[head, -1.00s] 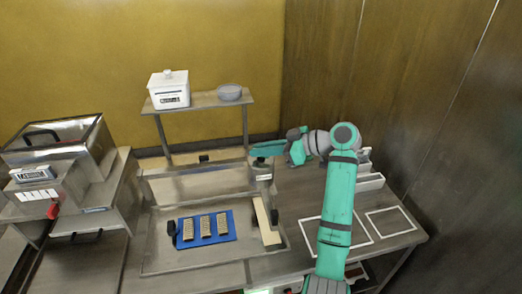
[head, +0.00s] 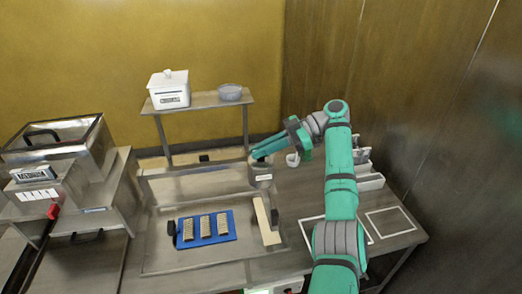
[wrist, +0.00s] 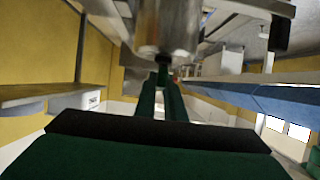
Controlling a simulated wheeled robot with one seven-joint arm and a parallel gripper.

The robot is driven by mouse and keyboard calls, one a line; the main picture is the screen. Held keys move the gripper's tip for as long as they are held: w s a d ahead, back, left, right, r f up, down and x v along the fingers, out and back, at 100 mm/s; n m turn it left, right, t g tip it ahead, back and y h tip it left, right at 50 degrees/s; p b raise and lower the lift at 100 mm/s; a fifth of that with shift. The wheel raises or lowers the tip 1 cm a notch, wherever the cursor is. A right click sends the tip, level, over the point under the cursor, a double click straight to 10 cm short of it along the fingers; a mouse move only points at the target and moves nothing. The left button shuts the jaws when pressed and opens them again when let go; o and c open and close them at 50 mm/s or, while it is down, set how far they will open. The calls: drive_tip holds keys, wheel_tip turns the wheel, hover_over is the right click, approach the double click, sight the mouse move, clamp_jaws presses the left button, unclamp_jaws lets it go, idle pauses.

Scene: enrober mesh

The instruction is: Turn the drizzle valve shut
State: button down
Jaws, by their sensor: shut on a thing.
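A metal cylindrical pot (head: 261,177) with a pale label stands at the back right of the tray area in the head view. My gripper (head: 256,154) reaches it from the right, with its fingertips at the pot's top. In the wrist view the pot (wrist: 168,28) fills the upper middle, and the green fingers of my gripper (wrist: 162,82) close together on a small dark part at the pot's end. I take this part to be the drizzle valve (wrist: 162,60). The fingers hide most of it, so its angle cannot be told.
A blue mat (head: 224,238) with three ribbed bars lies in the metal tray left of a pale block (head: 265,222). A shelf (head: 205,101) behind holds a white box (head: 169,92) and a grey bowl (head: 229,92). A small white cup (head: 292,160) stands under my forearm.

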drive_tip(key=shift+f, duration=0.15)
idle(0.4)
drive_tip(key=c, duration=1.8)
unclamp_jaws()
drive_tip(key=shift+c, duration=0.2)
